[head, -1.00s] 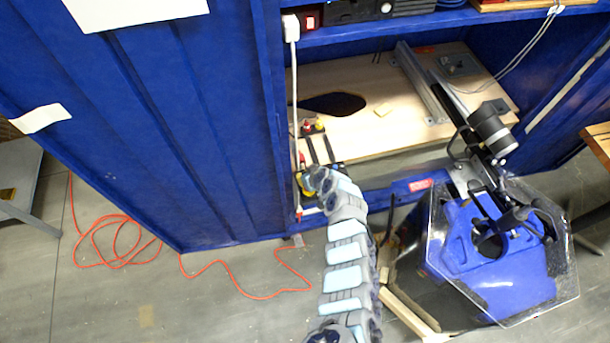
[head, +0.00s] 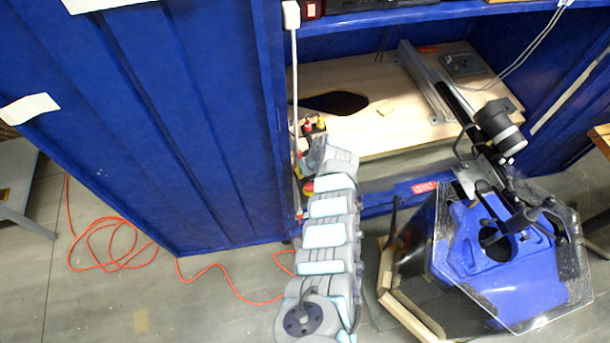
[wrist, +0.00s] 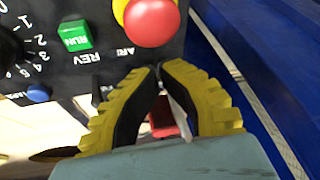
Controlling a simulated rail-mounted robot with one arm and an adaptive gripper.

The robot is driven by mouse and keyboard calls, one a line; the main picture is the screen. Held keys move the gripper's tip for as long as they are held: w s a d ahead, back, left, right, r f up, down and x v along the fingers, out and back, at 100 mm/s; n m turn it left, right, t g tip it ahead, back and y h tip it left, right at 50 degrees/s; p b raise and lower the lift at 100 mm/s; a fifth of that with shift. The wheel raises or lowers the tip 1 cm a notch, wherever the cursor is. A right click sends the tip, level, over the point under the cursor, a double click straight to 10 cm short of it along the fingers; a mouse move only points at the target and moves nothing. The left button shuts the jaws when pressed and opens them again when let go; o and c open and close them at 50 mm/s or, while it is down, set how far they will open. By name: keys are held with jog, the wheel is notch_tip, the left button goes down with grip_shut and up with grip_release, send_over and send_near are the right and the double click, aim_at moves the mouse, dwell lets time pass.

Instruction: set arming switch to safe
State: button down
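In the wrist view a black control panel (wrist: 60,78) fills the upper left, partly cut off. A partly covered label beginning "AR" (wrist: 125,51) is beside the fingertips. The switch at that label is hidden behind my gripper (wrist: 158,68). Its yellow and black fingers have their tips almost together, over the panel's lower right part; I see nothing clearly held between them. A small dark lever (wrist: 97,90) sits under the "REV" label, left of the fingers. In the head view the control box (head: 314,125) shows only partly, above my arm, which hides most of the gripper.
A red mushroom button (wrist: 151,20), a green RUN button (wrist: 75,36) and a blue knob (wrist: 38,93) are close by. A red object (wrist: 163,117) shows behind the fingers. A white cable (head: 294,100) runs down beside the box. A blue thruster unit (head: 500,250) stands right.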

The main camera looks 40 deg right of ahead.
dwell(0.5)
jog(key=c, duration=1.1)
grip_release()
jog(key=shift+r, duration=0.1)
jog(key=shift+s+d+r, duration=0.1)
jog(key=shift+s+r, duration=0.15)
jog(key=shift+r, duration=0.15)
jog(key=shift+w+v, duration=0.1)
jog(key=shift+v, duration=2.65)
jog(key=shift+w+v, duration=0.15)
jog(key=shift+v, duration=2.55)
jog(key=shift+r, duration=0.1)
